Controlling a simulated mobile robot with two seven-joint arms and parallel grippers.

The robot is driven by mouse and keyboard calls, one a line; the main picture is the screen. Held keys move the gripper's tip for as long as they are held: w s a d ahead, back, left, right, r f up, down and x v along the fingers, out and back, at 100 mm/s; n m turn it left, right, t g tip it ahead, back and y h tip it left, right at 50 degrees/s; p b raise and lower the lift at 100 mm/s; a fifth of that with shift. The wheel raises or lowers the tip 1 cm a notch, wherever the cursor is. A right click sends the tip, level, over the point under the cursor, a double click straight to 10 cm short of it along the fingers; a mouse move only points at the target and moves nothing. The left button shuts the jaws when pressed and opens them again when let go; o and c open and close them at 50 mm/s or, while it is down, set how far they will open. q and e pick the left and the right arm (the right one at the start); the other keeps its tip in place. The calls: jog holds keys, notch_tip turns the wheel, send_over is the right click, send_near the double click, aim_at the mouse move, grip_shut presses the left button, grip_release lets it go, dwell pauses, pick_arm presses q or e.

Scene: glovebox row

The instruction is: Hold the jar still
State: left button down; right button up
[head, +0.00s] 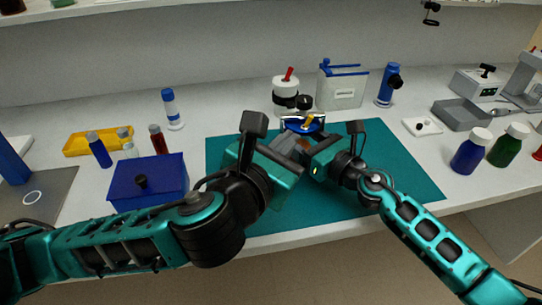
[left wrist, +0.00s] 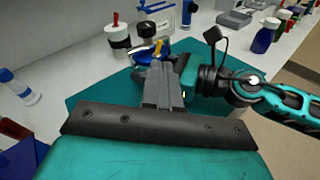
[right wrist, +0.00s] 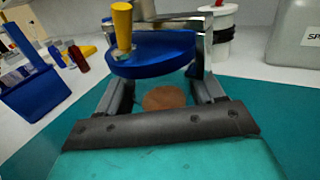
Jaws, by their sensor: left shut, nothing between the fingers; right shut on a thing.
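A device with a round blue top and an upright yellow knob, which I take to be the jar (head: 304,126), stands on the green mat (head: 400,175). In the right wrist view the blue top (right wrist: 155,55) sits in a metal frame, with a brown round part (right wrist: 163,98) below it. My right gripper (head: 309,142) is shut on it, one finger on each side. My left gripper (head: 300,147) is shut and empty close in front of it; in the left wrist view its fingers (left wrist: 160,82) are together. The grippers hide the lower part of the jar.
Behind stand a white pot with a red handle (head: 286,90) and a grey labelled container (head: 342,88). A blue box (head: 149,183) and small bottles are left of the mat. Blue (head: 471,152) and green (head: 508,146) bottles stand right. The mat's right part is clear.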

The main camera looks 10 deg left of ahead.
pick_arm(q)
jog(key=v, duration=0.5)
jog(key=shift+s+r, duration=0.1)
jog(key=shift+s, duration=0.1)
pick_arm(e)
jog(key=o, duration=1.4)
jog(key=shift+d, duration=0.1)
